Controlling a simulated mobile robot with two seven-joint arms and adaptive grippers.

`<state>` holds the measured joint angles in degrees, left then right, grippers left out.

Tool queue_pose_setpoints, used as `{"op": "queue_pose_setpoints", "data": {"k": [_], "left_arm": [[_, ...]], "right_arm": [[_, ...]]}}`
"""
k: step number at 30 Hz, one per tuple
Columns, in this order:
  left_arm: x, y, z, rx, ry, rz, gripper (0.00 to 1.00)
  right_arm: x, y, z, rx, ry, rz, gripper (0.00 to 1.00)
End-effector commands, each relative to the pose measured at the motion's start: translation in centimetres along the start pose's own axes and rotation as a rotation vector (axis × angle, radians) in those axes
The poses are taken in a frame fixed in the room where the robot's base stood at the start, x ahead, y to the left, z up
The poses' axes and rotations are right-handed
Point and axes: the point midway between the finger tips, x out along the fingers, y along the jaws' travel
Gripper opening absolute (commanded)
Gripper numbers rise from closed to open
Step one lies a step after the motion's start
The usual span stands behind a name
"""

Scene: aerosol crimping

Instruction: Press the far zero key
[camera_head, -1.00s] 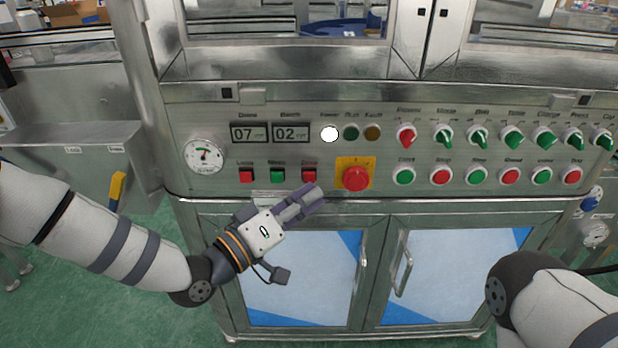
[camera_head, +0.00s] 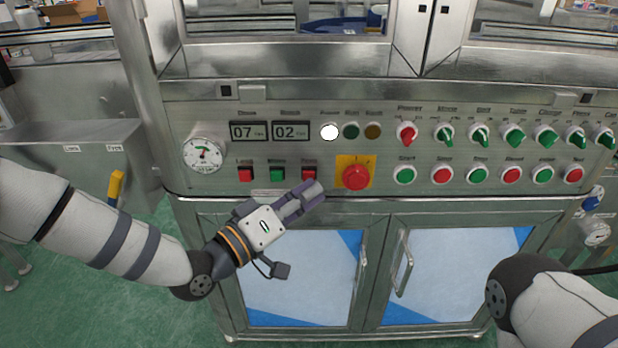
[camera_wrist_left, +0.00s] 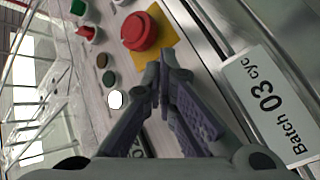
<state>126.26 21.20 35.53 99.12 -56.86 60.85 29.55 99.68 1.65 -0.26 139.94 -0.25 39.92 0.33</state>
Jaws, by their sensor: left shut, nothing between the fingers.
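My right gripper is out of view.
The mushroom button (camera_head: 356,178) on its yellow plate is close to the right of my left fingertips. Two displays (camera_head: 249,131), a white lamp (camera_head: 329,132) and several knobs and round buttons fill the panel. A "Batch 03 cyc" label (camera_wrist_left: 270,105) shows in the wrist view.

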Motion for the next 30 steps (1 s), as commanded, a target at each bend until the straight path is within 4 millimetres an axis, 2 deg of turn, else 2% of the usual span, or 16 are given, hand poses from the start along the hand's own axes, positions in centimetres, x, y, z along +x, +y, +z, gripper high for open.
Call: {"op": "queue_pose_setpoints", "data": {"k": [30], "left_arm": [[0.59, -0.42, -0.41, 0.0, 0.0, 0.0, 0.0]], "right_arm": [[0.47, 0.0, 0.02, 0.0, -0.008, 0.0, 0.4]]}}
